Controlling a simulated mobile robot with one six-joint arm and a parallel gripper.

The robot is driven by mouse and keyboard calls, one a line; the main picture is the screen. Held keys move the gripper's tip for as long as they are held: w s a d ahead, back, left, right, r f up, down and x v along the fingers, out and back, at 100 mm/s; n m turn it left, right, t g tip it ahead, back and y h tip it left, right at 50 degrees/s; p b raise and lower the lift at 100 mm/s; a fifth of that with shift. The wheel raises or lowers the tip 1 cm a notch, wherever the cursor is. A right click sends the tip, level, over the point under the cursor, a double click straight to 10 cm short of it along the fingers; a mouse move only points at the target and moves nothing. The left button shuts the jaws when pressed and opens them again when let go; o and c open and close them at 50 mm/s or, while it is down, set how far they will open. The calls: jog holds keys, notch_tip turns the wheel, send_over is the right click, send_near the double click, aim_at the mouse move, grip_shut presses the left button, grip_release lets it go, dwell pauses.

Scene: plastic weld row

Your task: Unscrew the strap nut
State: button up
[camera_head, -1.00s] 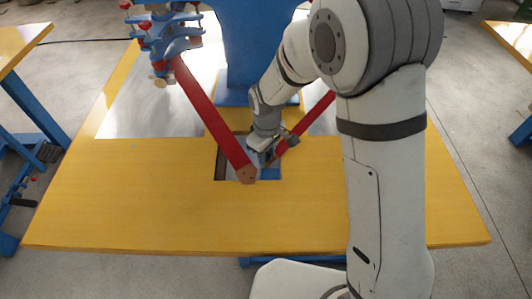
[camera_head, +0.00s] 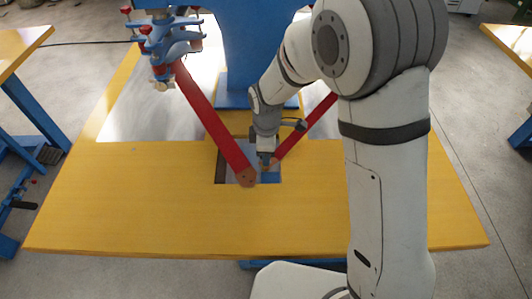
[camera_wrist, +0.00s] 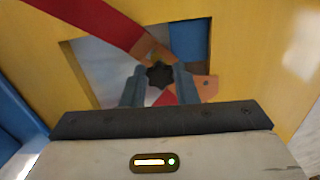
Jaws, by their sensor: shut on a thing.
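The strap nut (camera_wrist: 158,76) is a dark, star-shaped knob, seen in the wrist view between my two fingers. My gripper (camera_wrist: 159,83) is shut on it, one blue-grey finger on each side. In the head view my gripper (camera_head: 266,163) points down over the cut-out in the yellow table, and the nut itself cannot be made out there. A long red strap (camera_head: 212,120) with a brown end comes down from the upper left to the cut-out. A second red strap (camera_head: 306,128) comes from the upper right. In the wrist view, their brown ends lie close to the nut.
The yellow table (camera_head: 130,205) has a rectangular cut-out (camera_head: 222,168) and metal plates (camera_head: 150,105). A blue column (camera_head: 235,60) stands behind. A blue clamp unit (camera_head: 170,45) with red knobs is at upper left. The table's front is clear.

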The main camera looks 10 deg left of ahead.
jog(key=shift+r+p, duration=1.15)
jog(key=shift+r, duration=0.7)
jog(key=shift+s, duration=0.15)
